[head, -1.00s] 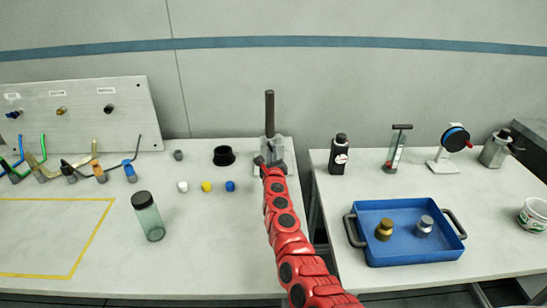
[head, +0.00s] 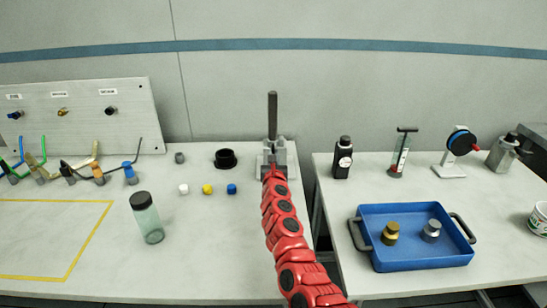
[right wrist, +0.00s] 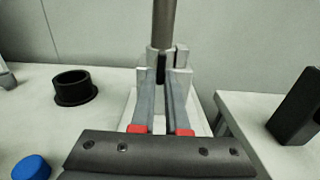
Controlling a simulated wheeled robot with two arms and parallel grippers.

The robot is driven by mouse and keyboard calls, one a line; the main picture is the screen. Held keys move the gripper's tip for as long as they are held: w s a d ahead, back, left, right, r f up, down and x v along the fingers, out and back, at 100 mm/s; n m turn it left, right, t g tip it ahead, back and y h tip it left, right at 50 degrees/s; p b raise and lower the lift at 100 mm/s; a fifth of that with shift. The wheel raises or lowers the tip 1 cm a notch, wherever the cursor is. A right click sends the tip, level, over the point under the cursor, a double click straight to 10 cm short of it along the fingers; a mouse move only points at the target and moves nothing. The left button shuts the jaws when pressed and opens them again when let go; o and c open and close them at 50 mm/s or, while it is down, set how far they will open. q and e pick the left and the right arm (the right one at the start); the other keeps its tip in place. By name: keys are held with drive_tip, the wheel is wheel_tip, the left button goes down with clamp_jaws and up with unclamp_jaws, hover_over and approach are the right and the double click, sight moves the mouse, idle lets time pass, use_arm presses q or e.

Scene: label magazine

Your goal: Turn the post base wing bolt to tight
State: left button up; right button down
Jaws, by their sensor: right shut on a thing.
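The dark upright post (head: 272,115) stands in its grey post base (head: 290,158) near the right end of the left table. My right gripper (head: 270,166) is at the front of this base, its red arm reaching up from below. In the right wrist view the post (right wrist: 163,22) rises above the base's clamp (right wrist: 181,57). The fingers of my right gripper (right wrist: 163,90) point at the clamp and are shut on the wing bolt (right wrist: 161,70), a dark part mostly hidden between the tips. The bolt's angle cannot be told. My left gripper is out of view.
A black ring (head: 225,158) and small white, yellow and blue caps (head: 231,188) lie left of the base. A green bottle (head: 147,217) stands nearer. A gap separates the left table from the right one, which holds a blue tray (head: 425,264).

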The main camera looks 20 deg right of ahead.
drive_tip(key=shift+r, duration=0.15)
drive_tip(key=c, duration=0.9)
unclamp_jaws()
drive_tip(key=shift+s+a+f+p, duration=0.25)
drive_tip(key=shift+s+p, duration=0.15)
drive_tip(key=shift+s, duration=0.2)
drive_tip(key=p+v, duration=0.5)
drive_tip(key=v, duration=0.3)
drive_tip(key=p+v, duration=0.6)
drive_tip(key=v, duration=0.2)
drive_tip(key=shift+r, duration=0.2)
